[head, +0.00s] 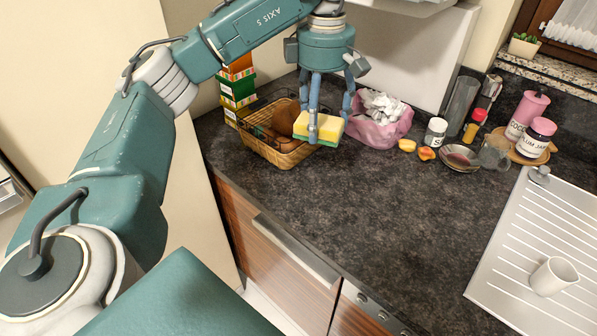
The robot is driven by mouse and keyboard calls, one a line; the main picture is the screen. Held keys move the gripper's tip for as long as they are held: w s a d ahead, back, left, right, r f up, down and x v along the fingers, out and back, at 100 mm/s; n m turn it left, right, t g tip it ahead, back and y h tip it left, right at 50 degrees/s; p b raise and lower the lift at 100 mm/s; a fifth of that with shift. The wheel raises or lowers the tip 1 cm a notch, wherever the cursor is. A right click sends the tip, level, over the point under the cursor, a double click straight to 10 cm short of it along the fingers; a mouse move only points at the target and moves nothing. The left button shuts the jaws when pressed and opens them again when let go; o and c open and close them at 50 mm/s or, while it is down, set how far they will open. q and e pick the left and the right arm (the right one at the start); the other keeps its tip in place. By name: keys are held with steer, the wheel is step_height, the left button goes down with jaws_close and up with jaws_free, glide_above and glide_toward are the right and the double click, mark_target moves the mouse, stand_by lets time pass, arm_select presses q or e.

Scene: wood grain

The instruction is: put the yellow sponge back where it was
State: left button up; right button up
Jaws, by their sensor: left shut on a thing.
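I cannot tell whether the sponge touches the basket or the counter. My right gripper is not in view.
The basket holds brown items. A pink bag (378,133) with crumpled white paper stands just right of the sponge. Yellow fruit pieces (407,145), a small bowl (459,158) and jars line the back. The dark counter (350,205) in front is clear. A white cup (553,277) stands on the drainer (505,265).

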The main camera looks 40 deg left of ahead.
arm_select(q)
step_height(320, 180, down, 7)
steer(key=d+b, duration=0.1)
glide_above(318, 192)
step_height(318, 192, down, 7)
steer(key=shift+s+r+p, duration=0.1)
steer(key=shift+p, duration=0.2)
steer(key=shift+f, duration=0.6)
step_height(318, 192, down, 4)
steer(key=shift+f+p, duration=0.15)
steer(key=shift+p, duration=0.35)
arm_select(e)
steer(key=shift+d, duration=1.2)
arm_select(q)
steer(key=shift+f, duration=0.1)
steer(key=o, duration=1)
